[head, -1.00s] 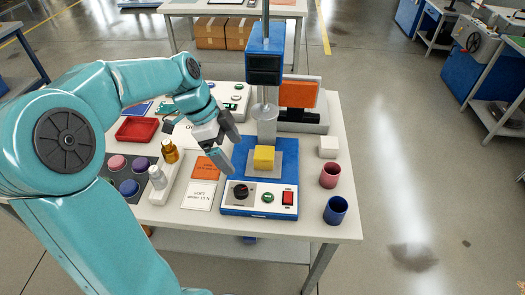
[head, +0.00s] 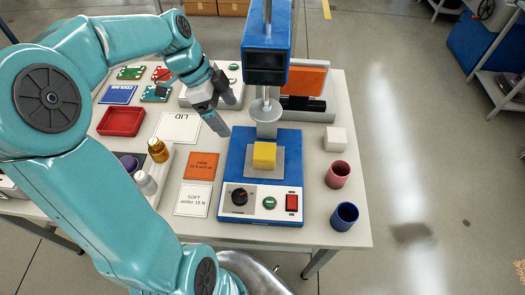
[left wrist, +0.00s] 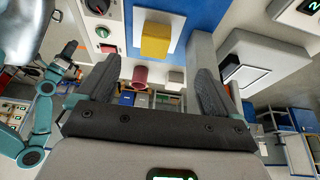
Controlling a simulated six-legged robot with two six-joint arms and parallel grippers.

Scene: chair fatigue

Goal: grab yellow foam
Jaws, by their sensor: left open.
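The yellow foam (head: 264,155) is a small block on the grey plate of the blue press (head: 236,160), under its round metal plunger. My left gripper (head: 228,115) is open and empty, above the table to the left of the plunger and up and left of the foam in the head view. In the left wrist view the foam (left wrist: 156,42) shows beyond the open fingers (left wrist: 152,88), apart from them.
The press column and plunger (head: 266,110) stand just behind the foam. A white block (head: 335,139), a pink cup (head: 337,175) and a blue cup (head: 343,216) stand at the right. Cards, a red tray (head: 122,121) and bottles (head: 158,150) lie left.

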